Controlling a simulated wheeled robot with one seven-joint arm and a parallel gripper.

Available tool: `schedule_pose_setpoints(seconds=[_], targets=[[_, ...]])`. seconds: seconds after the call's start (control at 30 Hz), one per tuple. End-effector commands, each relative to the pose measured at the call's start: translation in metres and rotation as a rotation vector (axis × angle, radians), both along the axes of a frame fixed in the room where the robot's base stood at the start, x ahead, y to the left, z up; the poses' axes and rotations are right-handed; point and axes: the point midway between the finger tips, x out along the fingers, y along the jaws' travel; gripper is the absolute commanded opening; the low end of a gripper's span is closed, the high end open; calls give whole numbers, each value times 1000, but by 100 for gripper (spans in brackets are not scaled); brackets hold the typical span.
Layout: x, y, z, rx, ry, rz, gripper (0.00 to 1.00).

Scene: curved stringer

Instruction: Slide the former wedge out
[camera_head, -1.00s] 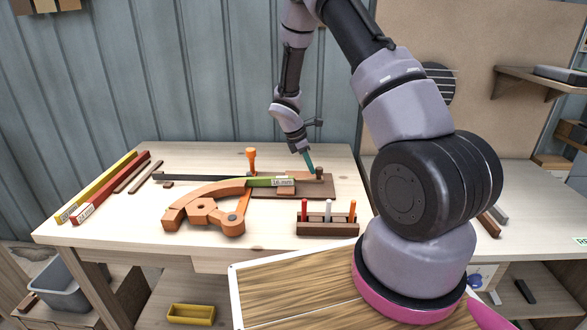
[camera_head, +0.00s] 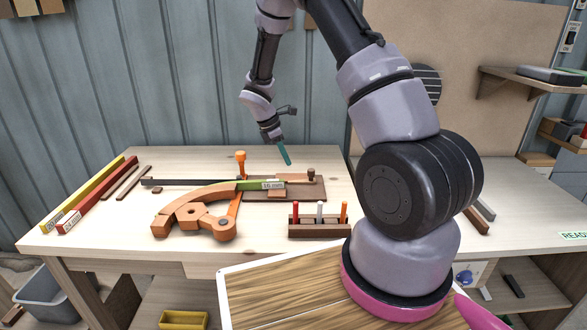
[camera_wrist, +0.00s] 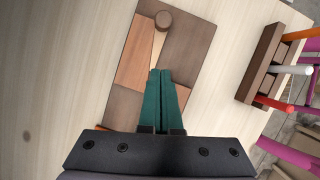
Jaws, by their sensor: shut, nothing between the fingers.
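A dark round knob (camera_head: 311,173) stands at the right end of an orange-brown wooden piece, which looks like the former wedge (camera_head: 297,178), on a dark brown board (camera_head: 318,189). In the wrist view, the knob (camera_wrist: 163,20) is just beyond my fingertips, and an orange-brown piece (camera_wrist: 135,58) lies left of them on the board (camera_wrist: 190,55). My gripper (camera_head: 288,164) is shut and empty, with teal fingers pointing down. It hangs above the board, up and left of the knob, apart from it. The fingers (camera_wrist: 160,72) hide part of the board.
An orange curved form (camera_head: 190,210) with a clamp-like arm lies left of the board. A green strip (camera_head: 255,184) marked 16 mm and an upright orange handle (camera_head: 240,160) are close by. A rack (camera_head: 320,231) of coloured sticks stands in front. The right bench is mostly clear.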

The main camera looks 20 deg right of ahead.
Motion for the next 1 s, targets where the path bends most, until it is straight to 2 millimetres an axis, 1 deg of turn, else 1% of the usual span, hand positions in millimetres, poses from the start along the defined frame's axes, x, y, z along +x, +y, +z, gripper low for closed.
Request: schedule_pose_setpoints(seconds=[0.03,0.1,0.23,0.4,0.67,0.77,0.87,0.97,1.0], targets=[[1,5,11,2,-3,0,0],[1,9,22,2,-3,1,0],[1,15,36,1,-2,1,0],[1,18,43,0,2,1,0],[1,18,43,0,2,1,0],[0,17,49,5,-11,-15,0],[-5,15,71,29,-54,-85,0],[-18,11,109,75,-129,-215,0],[-25,10,126,99,-164,-280,0]])
